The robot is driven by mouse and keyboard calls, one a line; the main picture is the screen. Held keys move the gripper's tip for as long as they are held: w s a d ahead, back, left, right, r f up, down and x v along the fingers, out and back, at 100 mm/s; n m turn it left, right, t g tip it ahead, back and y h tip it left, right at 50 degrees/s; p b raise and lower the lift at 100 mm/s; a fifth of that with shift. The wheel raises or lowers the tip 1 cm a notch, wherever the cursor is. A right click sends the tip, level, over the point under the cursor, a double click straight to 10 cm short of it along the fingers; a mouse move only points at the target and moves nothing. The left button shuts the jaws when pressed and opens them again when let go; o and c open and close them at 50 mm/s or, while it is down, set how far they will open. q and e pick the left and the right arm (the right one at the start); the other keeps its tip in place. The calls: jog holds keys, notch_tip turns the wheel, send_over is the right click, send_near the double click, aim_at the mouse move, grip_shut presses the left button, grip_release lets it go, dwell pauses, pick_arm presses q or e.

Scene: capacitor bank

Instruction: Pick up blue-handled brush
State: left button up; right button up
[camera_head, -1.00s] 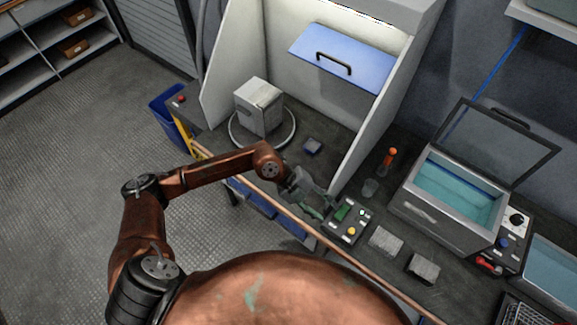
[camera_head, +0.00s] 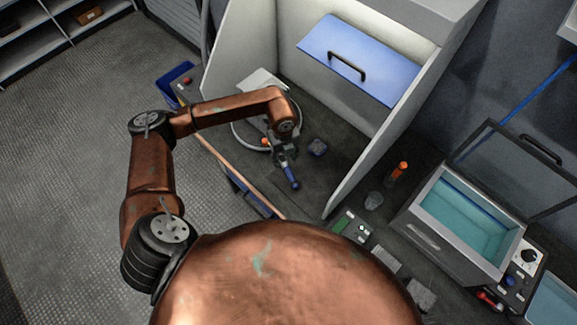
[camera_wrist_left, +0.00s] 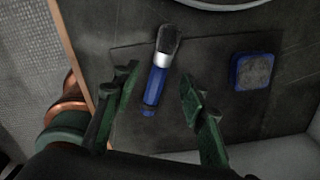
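The blue-handled brush (camera_wrist_left: 156,80) lies on the dark mat in the left wrist view, its dark bristles pointing up the picture. In the head view its blue handle (camera_head: 291,177) shows just beyond my left gripper (camera_head: 283,160). In the left wrist view my left gripper (camera_wrist_left: 158,92) is open, with one green finger on each side of the brush. The fingers do not touch the brush there; their height above it is hard to judge. My right gripper is in neither view.
A round plate (camera_head: 240,136) with a grey box (camera_head: 262,80) stands behind my arm. A white partition (camera_head: 372,150) rises to the right. The counter's wooden edge (camera_head: 238,172) runs along the front.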

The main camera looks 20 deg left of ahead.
aim_at(286, 166)
pick_arm(q)
jog(key=shift+d+f, duration=0.15)
jog(key=shift+f, duration=0.5)
notch_tip(286, 166, down, 4)
jog(key=shift+w+f+b, duration=0.1)
jog(key=shift+f+b, duration=0.05)
jog(key=shift+b, duration=0.15)
jog(key=c, duration=0.7)
grip_shut()
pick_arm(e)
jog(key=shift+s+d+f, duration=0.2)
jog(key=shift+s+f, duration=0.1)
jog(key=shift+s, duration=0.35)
